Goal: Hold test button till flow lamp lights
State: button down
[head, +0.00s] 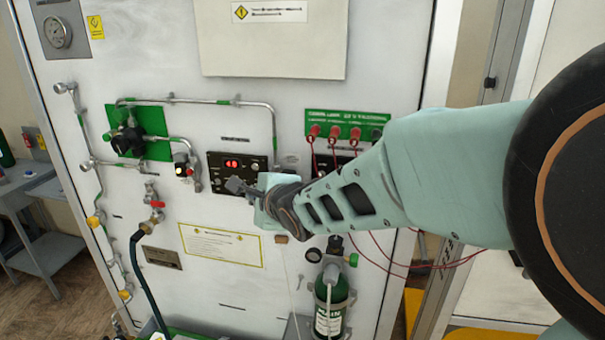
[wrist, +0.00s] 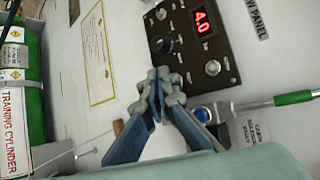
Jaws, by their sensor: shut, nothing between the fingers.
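A dark control panel (head: 216,160) is on the white wall board, with a lit red display (head: 231,163). In the wrist view the panel (wrist: 222,48) shows the display (wrist: 201,21) reading 4.0, a black knob (wrist: 161,44) and several small round silver fittings, one of them a button-like disc (wrist: 213,67). I cannot tell which is the test button or the flow lamp. My gripper (head: 236,186) is shut and empty, in front of the panel's lower part. In the wrist view its fingertips (wrist: 162,80) overlap the panel's edge and hide part of it; contact is unclear.
A blue round part (wrist: 203,113) on a pipe sits beside my finger. A green-banded cylinder (head: 330,300) stands below my arm. Red leads hang from a green-labelled block (head: 345,124) at right. Valves and pipes (head: 155,205) run along the left.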

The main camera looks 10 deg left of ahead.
jog(key=shift+w+p, duration=0.45)
jog(key=shift+p, duration=0.05)
dwell(2.3)
jog(key=shift+s, duration=0.15)
jog(key=shift+s+b, duration=0.6)
jog(key=shift+s, duration=0.1)
jog(key=s+b, duration=0.1)
jog(key=b, duration=0.1)
jog(key=s+b, duration=0.4)
jog(key=shift+a+r, duration=0.2)
jog(key=shift+a, duration=0.1)
jog(key=shift+r, duration=0.1)
